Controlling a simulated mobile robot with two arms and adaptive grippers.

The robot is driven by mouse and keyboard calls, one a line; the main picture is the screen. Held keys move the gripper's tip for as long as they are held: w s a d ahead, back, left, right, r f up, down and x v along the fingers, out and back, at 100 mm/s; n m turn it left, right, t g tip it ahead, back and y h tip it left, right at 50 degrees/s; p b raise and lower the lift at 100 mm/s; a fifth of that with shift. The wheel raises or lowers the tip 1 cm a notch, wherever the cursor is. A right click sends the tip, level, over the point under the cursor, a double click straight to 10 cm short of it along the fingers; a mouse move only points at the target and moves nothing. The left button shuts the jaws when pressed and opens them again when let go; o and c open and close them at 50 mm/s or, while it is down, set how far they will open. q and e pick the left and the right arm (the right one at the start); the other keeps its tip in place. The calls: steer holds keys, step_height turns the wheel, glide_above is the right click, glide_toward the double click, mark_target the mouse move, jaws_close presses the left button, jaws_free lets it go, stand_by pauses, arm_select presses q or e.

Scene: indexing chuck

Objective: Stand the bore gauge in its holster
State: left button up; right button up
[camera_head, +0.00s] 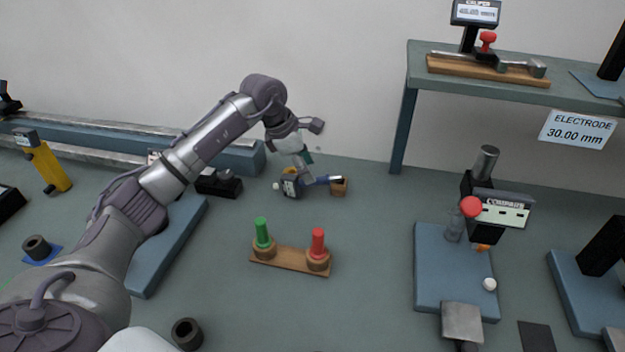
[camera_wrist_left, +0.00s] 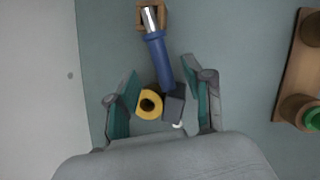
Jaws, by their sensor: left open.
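The bore gauge (camera_wrist_left: 157,58) has a blue handle, a silver tip, a dark box and a yellow ring at its head; in the head view the gauge (camera_head: 320,181) lies low over the table. Its silver tip overlaps the small wooden holster (camera_head: 339,187), also at the top of the wrist view (camera_wrist_left: 138,20); I cannot tell whether it is inside. My left gripper (camera_head: 300,165) is above the gauge's head. In the wrist view the gripper (camera_wrist_left: 161,76) is open, its fingers on either side of the gauge and apart from it. My right gripper is not in view.
A wooden stand (camera_head: 290,262) with green and red plugs is in front. A dark block (camera_head: 219,184) and a long blue slab (camera_head: 170,245) lie to the left. A grey shelf (camera_head: 500,78) and a gauge stand on a blue plate (camera_head: 440,270) are at right.

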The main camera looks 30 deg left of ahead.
arm_select(q)
steer(key=shift+w+d+f, duration=0.15)
steer(key=shift+d+f, duration=0.1)
steer(key=shift+f, duration=0.3)
steer(key=p+x, duration=0.1)
steer(key=x, duration=0.3)
steer(key=shift+w+d+f, duration=0.1)
steer(key=shift+f, duration=0.05)
jaws_close()
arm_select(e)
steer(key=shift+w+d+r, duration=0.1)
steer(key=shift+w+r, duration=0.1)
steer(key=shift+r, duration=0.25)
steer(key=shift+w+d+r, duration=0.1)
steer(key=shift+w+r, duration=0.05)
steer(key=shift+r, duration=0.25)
